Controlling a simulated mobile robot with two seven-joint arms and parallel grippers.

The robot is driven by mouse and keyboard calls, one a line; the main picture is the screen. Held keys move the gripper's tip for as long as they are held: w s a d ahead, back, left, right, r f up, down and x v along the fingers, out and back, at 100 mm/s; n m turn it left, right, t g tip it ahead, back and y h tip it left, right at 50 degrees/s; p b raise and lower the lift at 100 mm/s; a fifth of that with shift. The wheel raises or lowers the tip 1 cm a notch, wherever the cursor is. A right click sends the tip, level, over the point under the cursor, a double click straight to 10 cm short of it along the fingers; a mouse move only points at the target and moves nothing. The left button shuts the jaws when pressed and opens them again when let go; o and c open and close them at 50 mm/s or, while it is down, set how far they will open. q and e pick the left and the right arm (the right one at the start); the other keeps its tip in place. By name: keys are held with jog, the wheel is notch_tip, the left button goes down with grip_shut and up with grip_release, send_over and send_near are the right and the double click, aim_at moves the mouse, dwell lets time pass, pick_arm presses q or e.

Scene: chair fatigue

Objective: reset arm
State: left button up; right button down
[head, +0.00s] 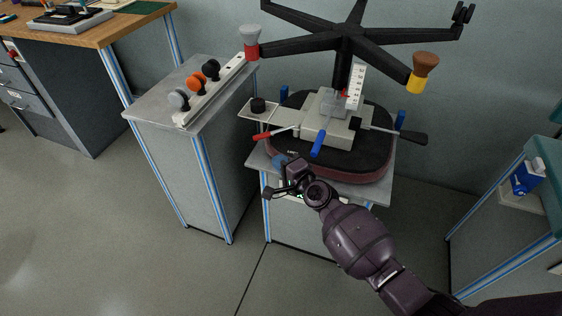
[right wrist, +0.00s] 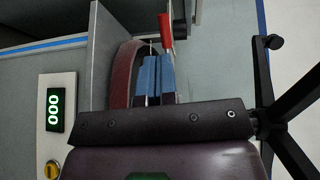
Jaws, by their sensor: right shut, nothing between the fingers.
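My right arm comes in from the lower right in the head view. Its gripper (head: 281,161) is shut and empty, at the front edge of an upside-down chair's dark seat (head: 372,160). In the right wrist view the two blue fingers (right wrist: 159,75) are together, with the dark red seat edge (right wrist: 122,75) behind them. A red-tipped lever (head: 262,136) lies just beyond the gripper in the head view; a red tip (right wrist: 165,30) also shows above the fingers in the wrist view. I cannot tell whether the fingers touch the seat. My left gripper is not in view.
The chair's black star base (head: 348,40) stands up above the seat. A blue-tipped lever (head: 318,145) is close by. A grey cabinet (head: 160,110) with several knobs stands left. A display reading 000 (right wrist: 54,110) shows in the wrist view. Floor at left is clear.

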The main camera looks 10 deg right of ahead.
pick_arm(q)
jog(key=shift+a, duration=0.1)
pick_arm(e)
jog(key=s+d+r+n+h+p, duration=0.1)
jog(key=s+d+r+n, duration=0.15)
jog(key=s+n, duration=0.35)
jog(key=s+d+r+n+p, duration=0.1)
jog(key=s+r+n, duration=0.25)
jog(key=n, duration=0.35)
pick_arm(q)
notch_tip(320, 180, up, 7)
jog(key=p, duration=0.6)
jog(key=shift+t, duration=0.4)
pick_arm(e)
jog(key=s+d+f+g+h, duration=0.1)
jog(key=s+d+h, duration=0.1)
jog(key=s, duration=0.8)
jog(key=s+d+f+n+g+h, duration=0.1)
jog(key=s+d, duration=0.4)
jog(key=s, duration=0.5)
jog(key=s+d+f+g+h, duration=0.2)
jog(key=s+d+f, duration=0.1)
jog(key=s, duration=0.8)
jog(key=shift+d+f+h, duration=0.25)
jog(key=shift+d+h, duration=0.15)
jog(key=shift+d, duration=0.1)
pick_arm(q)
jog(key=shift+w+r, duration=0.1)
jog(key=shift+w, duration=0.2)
